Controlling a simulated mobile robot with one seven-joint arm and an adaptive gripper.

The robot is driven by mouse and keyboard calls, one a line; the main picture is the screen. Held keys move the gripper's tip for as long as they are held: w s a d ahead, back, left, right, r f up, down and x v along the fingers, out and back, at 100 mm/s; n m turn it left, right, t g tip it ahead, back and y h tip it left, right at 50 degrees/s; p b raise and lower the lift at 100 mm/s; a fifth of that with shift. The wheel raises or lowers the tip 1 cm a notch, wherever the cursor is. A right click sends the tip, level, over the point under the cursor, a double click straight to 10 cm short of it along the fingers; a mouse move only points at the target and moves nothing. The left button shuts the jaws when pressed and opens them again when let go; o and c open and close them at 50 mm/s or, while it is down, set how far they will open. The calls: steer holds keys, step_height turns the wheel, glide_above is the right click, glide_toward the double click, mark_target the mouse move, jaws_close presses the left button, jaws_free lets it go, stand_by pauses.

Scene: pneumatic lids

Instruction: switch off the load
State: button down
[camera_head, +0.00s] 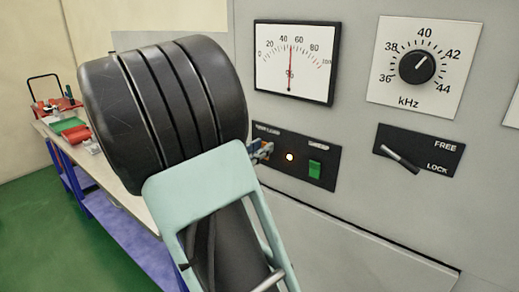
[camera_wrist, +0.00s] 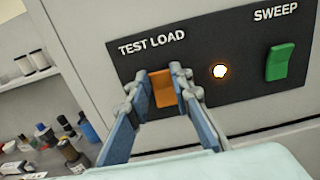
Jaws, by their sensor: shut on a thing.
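The TEST LOAD switch (camera_wrist: 162,91) is an orange rocker on a black panel (camera_wrist: 232,103) in the wrist view. My gripper (camera_wrist: 158,82) has one finger on each side of this switch and is shut on it. A small lamp (camera_wrist: 219,71) to the right of the switch glows yellow-orange. In the head view my gripper (camera_head: 262,150) is at the left end of the same panel, and my arm hides most of the switch. The lamp (camera_head: 290,157) shows lit there too.
A green SWEEP rocker (camera_wrist: 279,62) is right of the lamp. Above the panel is a meter (camera_head: 294,62), its needle near mid-scale. A kHz knob (camera_head: 417,67) and a FREE/LOCK lever (camera_head: 400,159) are to the right. A workbench (camera_head: 100,178) stands at left.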

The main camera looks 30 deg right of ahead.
steer(key=h+b, duration=0.1)
steer(key=b, duration=0.1)
steer(key=f+t+h+b, duration=0.1)
steer(key=h+b, duration=0.1)
steer(key=b, duration=0.1)
steer(key=shift+a, duration=0.2)
steer(key=shift+s, duration=0.1)
steer(key=c, duration=1.7)
jaws_free()
steer(key=v, duration=1.2)
steer(key=shift+f, duration=0.25)
